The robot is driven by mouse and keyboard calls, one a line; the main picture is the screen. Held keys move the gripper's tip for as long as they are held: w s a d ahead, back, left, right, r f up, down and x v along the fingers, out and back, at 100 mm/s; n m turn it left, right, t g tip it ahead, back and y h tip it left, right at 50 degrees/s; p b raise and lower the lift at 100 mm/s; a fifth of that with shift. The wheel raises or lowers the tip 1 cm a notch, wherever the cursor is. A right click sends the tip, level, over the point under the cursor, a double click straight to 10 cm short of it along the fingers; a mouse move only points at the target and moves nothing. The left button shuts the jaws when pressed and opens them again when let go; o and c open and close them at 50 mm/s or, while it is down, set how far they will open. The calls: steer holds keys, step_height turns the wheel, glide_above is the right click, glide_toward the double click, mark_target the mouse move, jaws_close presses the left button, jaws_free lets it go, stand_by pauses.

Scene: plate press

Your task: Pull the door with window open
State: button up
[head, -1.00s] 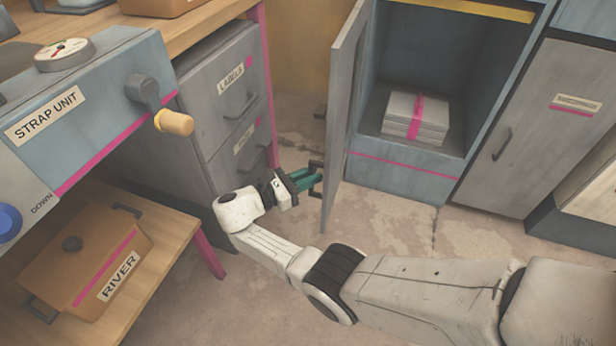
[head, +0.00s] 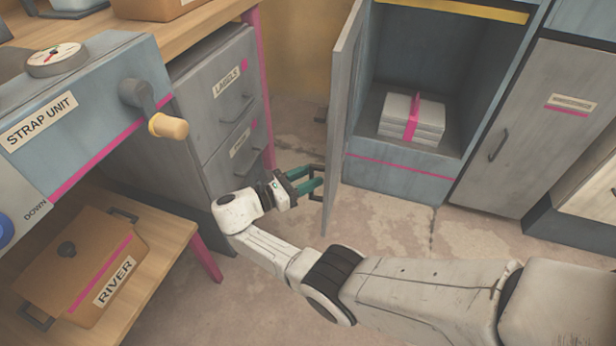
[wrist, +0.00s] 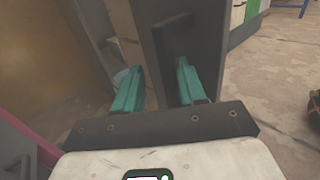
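The grey cabinet door (head: 341,120) stands swung open at the left side of the blue-grey cabinet (head: 400,180). I see it nearly edge-on in the head view, so I cannot make out a window in it. A dark bar handle (head: 317,170) sticks out from its left face. My gripper (head: 314,180) is at this handle, its teal fingers apart. In the wrist view, the fingers (wrist: 158,85) are spread with a clear gap, and the door (wrist: 208,45) and its dark handle (wrist: 178,35) lie just beyond the right finger. I see nothing held between them.
A stack of white sheets with a pink band (head: 411,118) sits inside the cabinet. A grey drawer unit (head: 222,100) and the strap unit (head: 80,100) stand left. A River box (head: 85,262) sits on a low shelf. Bare floor (head: 390,225) lies before the cabinet.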

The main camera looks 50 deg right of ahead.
steer(key=b+v, duration=0.1)
steer(key=v, duration=0.9)
steer(key=shift+w+a+b, duration=0.2)
steer(key=shift+a+b, duration=0.15)
steer(key=shift+b, duration=0.05)
steer(key=s+f+m+y, duration=0.7)
steer(key=s+f+y, duration=0.1)
steer(key=s+f, duration=0.55)
steer(key=s+a+m+t+y, duration=0.3)
steer(key=s+m+t+y, duration=0.3)
steer(key=s, duration=0.7)
steer(key=s+a+r+y+p, duration=0.1)
steer(key=r+p, duration=1.6)
steer(key=r, duration=0.2)
steer(key=s+a+r+m+y+p, duration=0.1)
steer(key=s+r+p, duration=0.1)
steer(key=r+p, duration=1.6)
step_height(320, 180, up, 2)
steer(key=shift+s+r+m+t+y, duration=0.2)
steer(key=shift+s+m+t+y, duration=0.1)
steer(key=shift+t+y, duration=0.1)
